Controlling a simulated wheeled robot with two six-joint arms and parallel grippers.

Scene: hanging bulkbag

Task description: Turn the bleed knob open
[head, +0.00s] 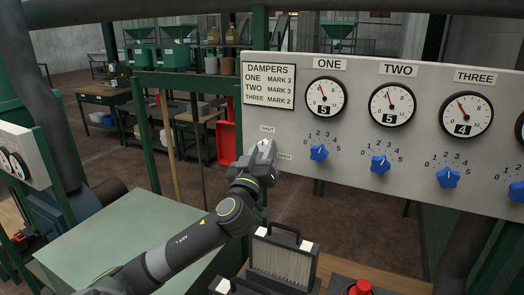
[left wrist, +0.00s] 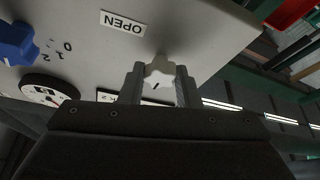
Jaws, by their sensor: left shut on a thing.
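The bleed knob (left wrist: 160,70) is a small pale lobed knob on the left part of the grey panel (head: 345,182). In the left wrist view it sits between my two fingers, and a short dark mark shows on it. My left gripper (head: 266,150) is shut on the knob. In the head view the fingers mostly hide the knob. A SHUT label (head: 267,128) is above the gripper, and an OPEN label (head: 284,156) is to its lower right. The OPEN label also shows in the left wrist view (left wrist: 122,22). My right gripper is in neither view.
Blue damper knobs (head: 319,153) under round gauges (head: 326,97) stand right of the gripper. A dampers sign (head: 269,85) is above it. A handled case (head: 284,259) and a red knob (head: 361,287) are below. A green-topped surface (head: 125,240) lies at lower left.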

